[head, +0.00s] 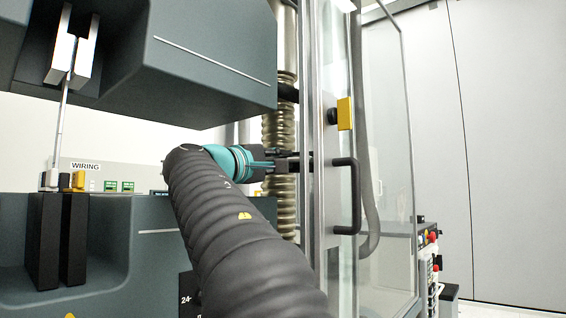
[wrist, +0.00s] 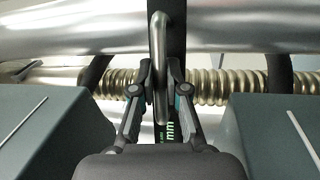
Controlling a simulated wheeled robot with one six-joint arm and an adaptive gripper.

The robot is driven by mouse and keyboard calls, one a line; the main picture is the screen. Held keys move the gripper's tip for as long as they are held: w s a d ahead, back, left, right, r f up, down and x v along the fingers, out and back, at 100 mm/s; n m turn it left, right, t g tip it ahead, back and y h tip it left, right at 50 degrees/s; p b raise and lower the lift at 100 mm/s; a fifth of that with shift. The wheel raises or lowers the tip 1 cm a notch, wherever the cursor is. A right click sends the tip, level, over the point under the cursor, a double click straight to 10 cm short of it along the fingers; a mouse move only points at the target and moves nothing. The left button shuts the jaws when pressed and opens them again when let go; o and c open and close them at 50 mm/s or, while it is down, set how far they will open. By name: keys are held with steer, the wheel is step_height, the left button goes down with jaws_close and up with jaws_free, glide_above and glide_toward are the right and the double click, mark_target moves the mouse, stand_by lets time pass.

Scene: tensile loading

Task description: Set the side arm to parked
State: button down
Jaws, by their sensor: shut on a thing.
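In the wrist view my gripper (wrist: 163,84) is shut on a bent metal handle (wrist: 160,45), with one finger on each side of it. Behind the handle runs a dark strip (wrist: 172,14) with green "mm" marking, crossing a bright metal column; I take this for the side arm but cannot be sure. In the head view my gripper (head: 285,162) reaches between the testing machine and its clear door, in front of the ribbed screw column (head: 278,128). The handle is too small to make out there. No parked mark is readable.
The clear door (head: 385,130) with a black handle (head: 347,195) and yellow latch (head: 344,113) stands right of my arm. The upper crosshead (head: 190,60) overhangs on the left. A thin specimen (head: 62,120) spans the grips. A control panel (head: 430,265) stands far right.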

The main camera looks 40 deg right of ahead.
steer(key=c, duration=1.2)
jaws_free()
steer(key=shift+a, duration=0.15)
steer(key=v, duration=1.2)
